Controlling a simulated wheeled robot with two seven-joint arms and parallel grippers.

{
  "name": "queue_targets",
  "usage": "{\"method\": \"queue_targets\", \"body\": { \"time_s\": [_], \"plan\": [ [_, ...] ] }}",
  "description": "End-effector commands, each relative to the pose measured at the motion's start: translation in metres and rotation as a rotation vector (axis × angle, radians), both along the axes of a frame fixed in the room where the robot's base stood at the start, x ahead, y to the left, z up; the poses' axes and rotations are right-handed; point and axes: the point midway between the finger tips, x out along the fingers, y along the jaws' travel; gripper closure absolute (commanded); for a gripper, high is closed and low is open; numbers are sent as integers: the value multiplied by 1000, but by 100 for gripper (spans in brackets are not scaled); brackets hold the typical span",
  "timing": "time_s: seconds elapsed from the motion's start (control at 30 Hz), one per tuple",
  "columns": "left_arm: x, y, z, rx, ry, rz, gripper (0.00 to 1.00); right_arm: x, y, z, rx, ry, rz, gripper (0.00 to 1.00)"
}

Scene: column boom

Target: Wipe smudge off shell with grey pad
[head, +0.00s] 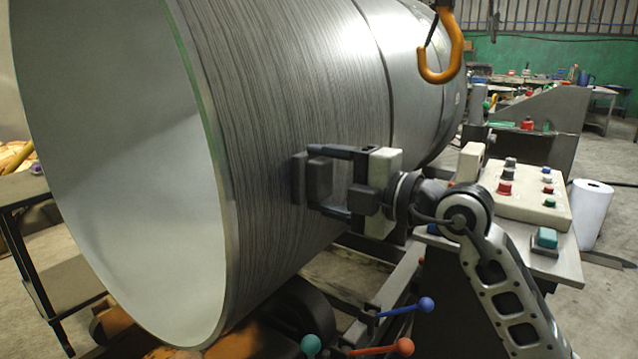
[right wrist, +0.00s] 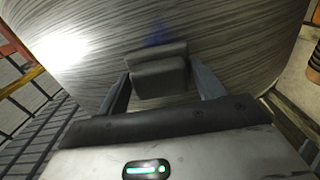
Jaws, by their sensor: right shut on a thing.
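The shell (head: 300,110) is a large brushed-metal cylinder lying on its side, its open end facing left. My right gripper (head: 326,182) is shut on the dark grey pad (head: 299,180), at the lower right side of the shell. In the right wrist view the pad (right wrist: 160,76) sits between the two fingers, in front of the shell's curved surface (right wrist: 225,45). I cannot tell whether the pad touches the shell. A faint bluish smudge (right wrist: 156,33) shows on the shell just above the pad in that view. My left gripper is not in view.
An orange hook (head: 440,62) hangs at the upper right. Levers with blue (head: 426,304) and red (head: 404,346) knobs are below. A dark table (head: 30,190) is at left.

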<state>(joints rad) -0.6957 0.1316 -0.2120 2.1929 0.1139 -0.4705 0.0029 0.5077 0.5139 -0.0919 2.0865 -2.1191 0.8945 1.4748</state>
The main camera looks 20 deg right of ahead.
Motion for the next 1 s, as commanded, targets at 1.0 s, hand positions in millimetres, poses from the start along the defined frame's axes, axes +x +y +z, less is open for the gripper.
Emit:
{"method": "queue_targets", "body": {
  "time_s": [1.0],
  "plan": [
    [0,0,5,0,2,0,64,38,-48,1,1,-1,-1,51]
  ]
}}
